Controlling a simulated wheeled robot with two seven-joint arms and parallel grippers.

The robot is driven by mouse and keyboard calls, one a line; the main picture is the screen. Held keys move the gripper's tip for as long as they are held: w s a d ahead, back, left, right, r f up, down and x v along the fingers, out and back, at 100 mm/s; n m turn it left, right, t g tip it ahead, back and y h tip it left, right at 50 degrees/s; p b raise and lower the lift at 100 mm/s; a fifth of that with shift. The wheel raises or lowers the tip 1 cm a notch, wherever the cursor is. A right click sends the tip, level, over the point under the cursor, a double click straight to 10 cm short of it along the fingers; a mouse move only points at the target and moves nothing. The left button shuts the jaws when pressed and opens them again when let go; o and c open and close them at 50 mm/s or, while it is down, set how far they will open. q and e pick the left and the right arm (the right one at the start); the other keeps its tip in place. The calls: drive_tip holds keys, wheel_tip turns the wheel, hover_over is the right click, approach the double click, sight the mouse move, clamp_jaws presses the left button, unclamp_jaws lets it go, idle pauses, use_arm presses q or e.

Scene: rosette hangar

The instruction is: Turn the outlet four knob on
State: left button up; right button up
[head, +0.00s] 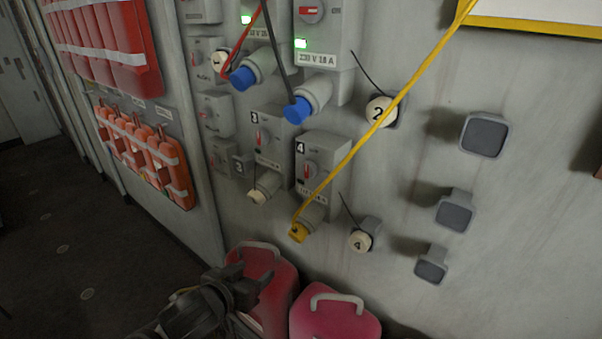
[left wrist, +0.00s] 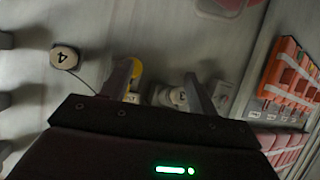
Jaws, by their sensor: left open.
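Outlet four (head: 325,150) is a grey wall box marked 4. Its knob (head: 310,170) has a red handle that looks roughly upright, and no green light shows on this box. A yellow plug (head: 298,231) with a yellow cable sits in its socket; yellow also shows beside a finger in the left wrist view (left wrist: 136,72). My left gripper (head: 246,287) is low in the head view, below and left of outlet four, apart from the knob. In the left wrist view its fingers (left wrist: 162,90) are spread with nothing gripped. My right gripper is out of view.
Outlet three (head: 268,125) stands close left of outlet four. Two upper outlets with green lights hold blue plugs (head: 296,110). The yellow cable (head: 385,110) crosses diagonally in front of the wall. Cap four (head: 361,241) hangs right. Red canisters (head: 335,318) stand below.

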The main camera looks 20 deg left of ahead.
sight(306, 170)
use_arm(q)
drive_tip(key=w+d+r+m+t+h, duration=0.1)
drive_tip(key=w+d+r+t+h, duration=0.15)
drive_tip(key=r, duration=0.65)
drive_tip(key=w+d+r+m+t+h, duration=0.1)
drive_tip(key=w+r+t+h, duration=0.15)
drive_tip(key=r, duration=0.65)
drive_tip(key=shift+n+g, duration=0.3)
drive_tip(key=shift+g, duration=0.1)
drive_tip(key=x, duration=1.1)
drive_tip(key=shift+w+a+f, duration=0.15)
drive_tip(key=shift+w+a, duration=0.1)
drive_tip(key=shift+w, duration=0.15)
drive_tip(key=shift+c, duration=0.5)
